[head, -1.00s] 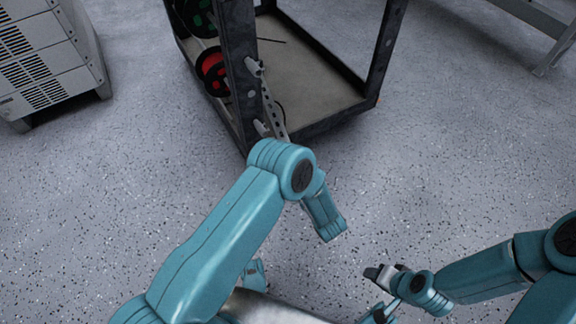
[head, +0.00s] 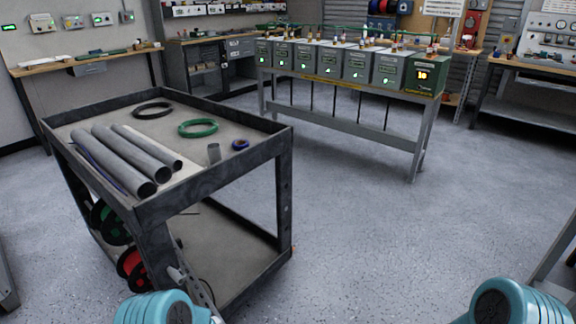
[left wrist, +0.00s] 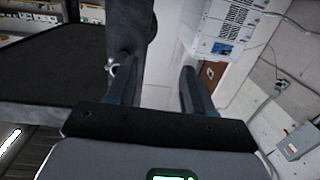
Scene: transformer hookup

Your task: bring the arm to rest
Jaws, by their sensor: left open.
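My left gripper (left wrist: 156,88) shows in the left wrist view with its two dark fingers apart and nothing between them. Behind the fingers are a dark upright post and a pale wall. In the head view only the teal upper parts of my two arms show, at the bottom edge, left and right of centre. Neither gripper is visible in the head view, and my right gripper is in no current view.
A dark cart (head: 215,196) stands close at left, holding grey tubes (head: 130,157), a black coil (head: 152,110) and a green coil (head: 198,128). Cable spools hang on its side. A bench (head: 350,92) with grey transformer boxes stands behind. Open floor (head: 350,230) lies to the right.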

